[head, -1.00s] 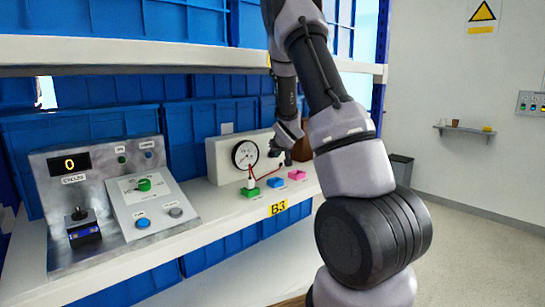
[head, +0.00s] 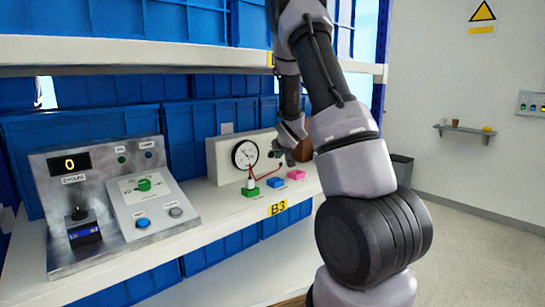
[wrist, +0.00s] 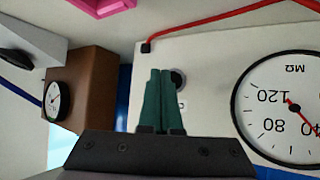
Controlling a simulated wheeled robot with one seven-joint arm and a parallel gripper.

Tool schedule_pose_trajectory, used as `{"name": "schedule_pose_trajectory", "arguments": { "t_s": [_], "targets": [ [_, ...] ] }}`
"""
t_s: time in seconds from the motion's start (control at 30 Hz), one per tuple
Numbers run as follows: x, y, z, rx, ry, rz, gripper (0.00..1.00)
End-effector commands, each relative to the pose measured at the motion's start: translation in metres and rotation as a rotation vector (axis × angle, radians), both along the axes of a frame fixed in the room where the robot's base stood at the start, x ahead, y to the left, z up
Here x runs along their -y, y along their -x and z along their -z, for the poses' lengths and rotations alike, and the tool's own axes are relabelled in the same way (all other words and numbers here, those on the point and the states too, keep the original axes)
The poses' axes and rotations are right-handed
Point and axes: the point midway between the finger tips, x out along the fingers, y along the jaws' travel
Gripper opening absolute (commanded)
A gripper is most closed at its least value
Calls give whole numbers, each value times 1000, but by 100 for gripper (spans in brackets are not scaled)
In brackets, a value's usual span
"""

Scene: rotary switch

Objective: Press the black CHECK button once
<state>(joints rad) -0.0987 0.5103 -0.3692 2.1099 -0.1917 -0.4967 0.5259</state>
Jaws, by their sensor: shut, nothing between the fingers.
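A white meter box (head: 222,160) stands on the shelf, with a round dial (head: 245,154) on its front. The wrist view shows the box face (wrist: 205,60) and the dial (wrist: 290,105) upside down. A round black button (wrist: 180,80), which appears to be the CHECK button, sits on that face left of the dial in the wrist view. My gripper (wrist: 160,72) is shut and empty, with green fingertips partly covering the button. I cannot tell whether they touch it. In the head view my gripper (head: 281,156) is at the box's right end; the button cannot be made out there.
Green (head: 250,192), blue (head: 276,182) and pink (head: 297,174) blocks lie before the box. A red lead (wrist: 215,22) runs close to the fingers. A brown box (wrist: 88,85) is beside the meter box. A grey control panel (head: 110,205) stands at left.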

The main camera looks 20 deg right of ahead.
Motion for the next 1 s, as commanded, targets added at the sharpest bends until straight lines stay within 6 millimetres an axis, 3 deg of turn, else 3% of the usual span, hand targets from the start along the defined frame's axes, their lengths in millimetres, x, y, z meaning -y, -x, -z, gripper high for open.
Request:
{"name": "schedule_pose_trajectory", "arguments": {
  "t_s": [0.27,0.73,1.0],
  "targets": [
    [0,1,0,0,-1,1,0],
    [15,41,0,0,-2,1,0],
    [17,47,0,0,0,0,0]
  ]
}}
